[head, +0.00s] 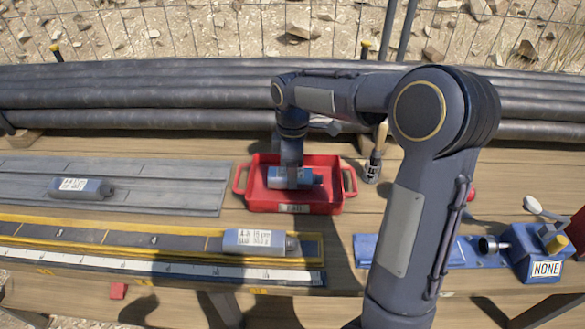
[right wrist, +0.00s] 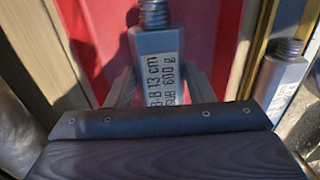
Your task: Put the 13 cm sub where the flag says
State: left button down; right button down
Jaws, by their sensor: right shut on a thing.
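My left gripper is not in view.
A labelled sub (head: 255,241) lies on the yellow-edged, marked strip (head: 180,244); another (head: 81,187) lies on the grey ribbed mat (head: 185,190). A brush in a pot (head: 373,168) stands right of the tray. Dark pipes (head: 150,95) line the back.

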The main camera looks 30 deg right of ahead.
jog(key=shift+f, duration=0.25)
dwell(0.4)
jog(key=shift+c, duration=1.3)
grip_release()
jog(key=shift+f, duration=0.1)
notch_tip(320, 180, up, 7)
jog(key=p, duration=0.6)
jog(key=shift+p, duration=0.35)
